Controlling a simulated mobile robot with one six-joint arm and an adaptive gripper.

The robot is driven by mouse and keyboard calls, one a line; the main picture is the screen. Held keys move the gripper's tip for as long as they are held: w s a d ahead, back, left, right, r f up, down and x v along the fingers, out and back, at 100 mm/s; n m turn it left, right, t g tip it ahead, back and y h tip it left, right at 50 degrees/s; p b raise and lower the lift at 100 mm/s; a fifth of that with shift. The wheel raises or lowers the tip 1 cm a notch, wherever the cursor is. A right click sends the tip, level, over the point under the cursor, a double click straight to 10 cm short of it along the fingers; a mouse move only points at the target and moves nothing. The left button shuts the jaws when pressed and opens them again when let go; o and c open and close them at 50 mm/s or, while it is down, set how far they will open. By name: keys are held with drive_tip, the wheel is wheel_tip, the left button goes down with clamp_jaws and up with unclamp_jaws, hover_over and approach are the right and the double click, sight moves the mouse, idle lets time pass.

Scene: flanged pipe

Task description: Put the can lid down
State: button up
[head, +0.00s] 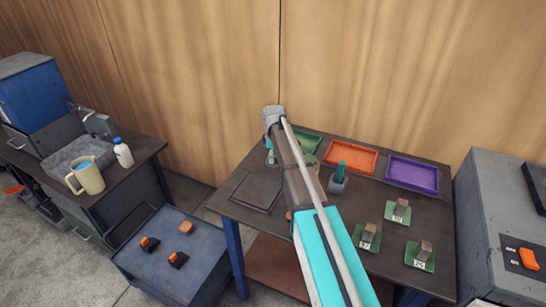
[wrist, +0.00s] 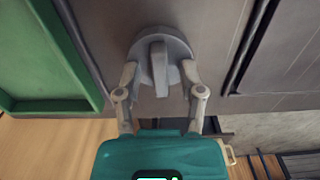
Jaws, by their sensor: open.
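The can lid (wrist: 160,48) is a grey disc with a raised bar handle across its middle. In the wrist view it appears to rest on the dark table top (wrist: 205,20), beside the green tray. My gripper (wrist: 160,80) is open, with one finger on each side of the bar and a visible gap to it. In the head view my gripper (head: 270,156) is low over the table's back left part. The lid is too small and covered there to make out clearly.
A green tray (wrist: 40,60) lies left of the lid in the wrist view. In the head view, an orange tray (head: 350,160), a purple tray (head: 412,175) and a grey holder (head: 338,187) stand to the right. A dark flat panel (head: 256,192) lies at the table's left.

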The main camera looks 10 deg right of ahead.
drive_tip(key=shift+r, duration=0.15)
wheel_tip(320, 180, up, 12)
drive_tip(key=p, duration=1.2)
idle(0.9)
drive_tip(key=s+m, duration=1)
drive_tip(key=s, duration=1.9)
drive_tip(key=shift+s+m, duration=0.25)
drive_tip(key=shift+m, duration=0.15)
